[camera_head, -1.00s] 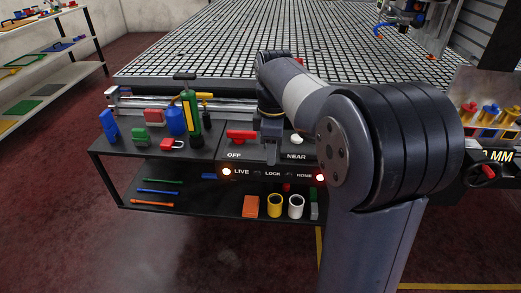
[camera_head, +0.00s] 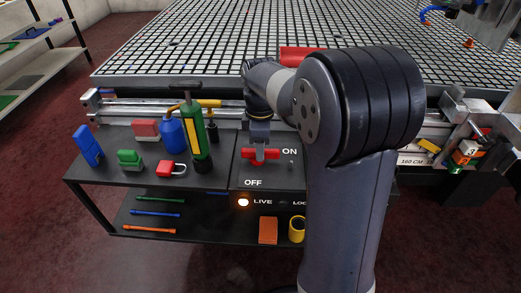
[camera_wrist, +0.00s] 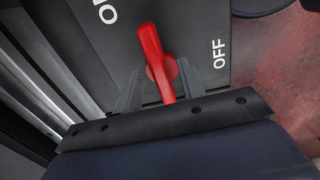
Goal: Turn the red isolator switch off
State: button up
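The red isolator switch (camera_head: 262,154) sits on a dark panel, its bar lying across the picture. "ON" (camera_head: 289,151) is printed to its upper right and "OFF" (camera_head: 253,183) below it. My gripper (camera_head: 260,146) is over the switch in the head view, and its fingertips are hard to make out there. In the wrist view the red handle (camera_wrist: 152,48) runs between the two fingers of my gripper (camera_wrist: 159,88). The fingers are apart, with gaps on both sides of the handle. The near end of the handle is hidden by my gripper body.
The lit "LIVE" lamp (camera_head: 243,202) is below the panel. A green and yellow bottle (camera_head: 195,135), a blue bottle (camera_head: 173,134) and a red padlock (camera_head: 171,168) stand left of the switch. A metal rail (camera_head: 130,108) and the grid table (camera_head: 200,50) lie behind.

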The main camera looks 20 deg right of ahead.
jog(key=shift+f, duration=0.35)
jog(key=shift+c, duration=0.4)
grip_shut()
